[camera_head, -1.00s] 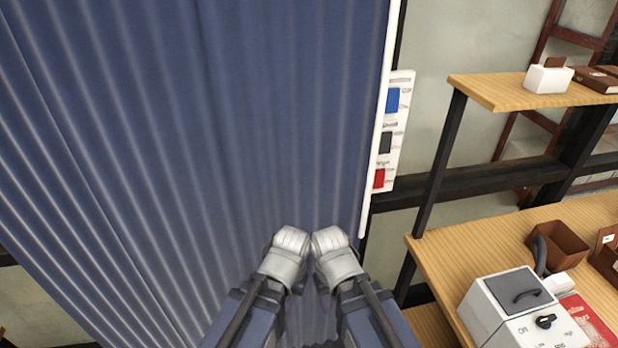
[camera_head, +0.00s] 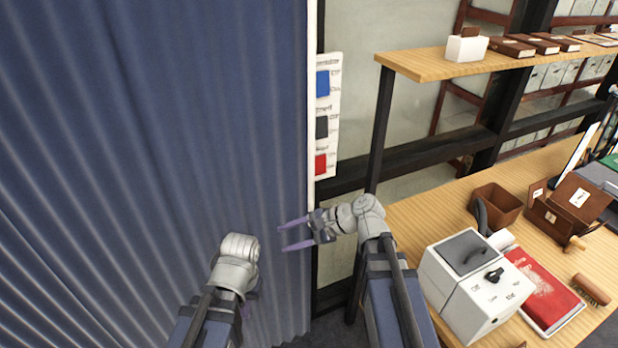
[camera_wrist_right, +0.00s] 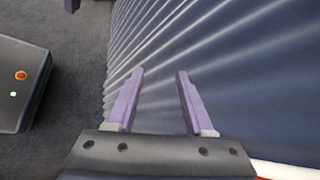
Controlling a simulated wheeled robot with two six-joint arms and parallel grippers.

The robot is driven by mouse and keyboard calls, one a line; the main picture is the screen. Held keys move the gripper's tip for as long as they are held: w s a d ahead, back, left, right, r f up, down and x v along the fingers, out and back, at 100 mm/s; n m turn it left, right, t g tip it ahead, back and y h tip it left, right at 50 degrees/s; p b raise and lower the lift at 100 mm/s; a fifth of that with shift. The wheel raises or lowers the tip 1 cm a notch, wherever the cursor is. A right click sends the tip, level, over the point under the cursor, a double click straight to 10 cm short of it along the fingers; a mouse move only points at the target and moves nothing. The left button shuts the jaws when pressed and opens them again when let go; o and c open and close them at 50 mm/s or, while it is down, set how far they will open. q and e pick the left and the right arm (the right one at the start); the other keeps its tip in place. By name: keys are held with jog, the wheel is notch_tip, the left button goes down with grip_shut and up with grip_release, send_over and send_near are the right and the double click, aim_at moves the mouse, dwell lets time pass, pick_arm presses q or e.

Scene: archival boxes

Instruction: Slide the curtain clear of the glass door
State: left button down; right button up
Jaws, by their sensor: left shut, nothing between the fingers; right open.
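The blue pleated curtain (camera_head: 150,130) hangs closed across the left half of the head view; it also fills the right of the wrist view (camera_wrist_right: 250,65). A white upright bar (camera_head: 312,90) runs along its right edge. No glass door is visible; whatever is behind the curtain is hidden. My right gripper (camera_head: 282,235) is open, its purple fingers pointing left across the curtain's right edge. In the wrist view the open fingers (camera_wrist_right: 159,75) show nothing between them. My left gripper (camera_head: 248,302) is shut and empty, low in front of the curtain, its fingers mostly hidden.
A label panel (camera_head: 326,115) with blue, black and red patches is right of the bar. A wooden shelf (camera_head: 430,65) and lower bench stand at right, the bench holding a white machine (camera_head: 475,285), a red book (camera_head: 540,285) and brown boxes.

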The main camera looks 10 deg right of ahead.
aim_at(311, 172)
jog(key=w+d+r+m+t+y+b, duration=0.1)
jog(key=w+d+r+m+t, duration=0.2)
jog(key=d+r+m+t, duration=0.25)
jog(key=w+d+r+m+t+y, duration=0.25)
jog(key=d+r+m, duration=0.25)
jog(key=d+m, duration=0.25)
jog(key=shift+n+h, duration=0.3)
jog(key=shift+h, duration=0.15)
jog(key=shift+w+d+x, duration=0.15)
jog(key=shift+x, duration=1.15)
jog(key=shift+w+d+x, duration=0.1)
jog(key=shift+x, duration=1.25)
jog(key=shift+w+d+x, duration=0.15)
jog(key=shift+x, duration=1.15)
jog(key=shift+r, duration=0.1)
grip_shut()
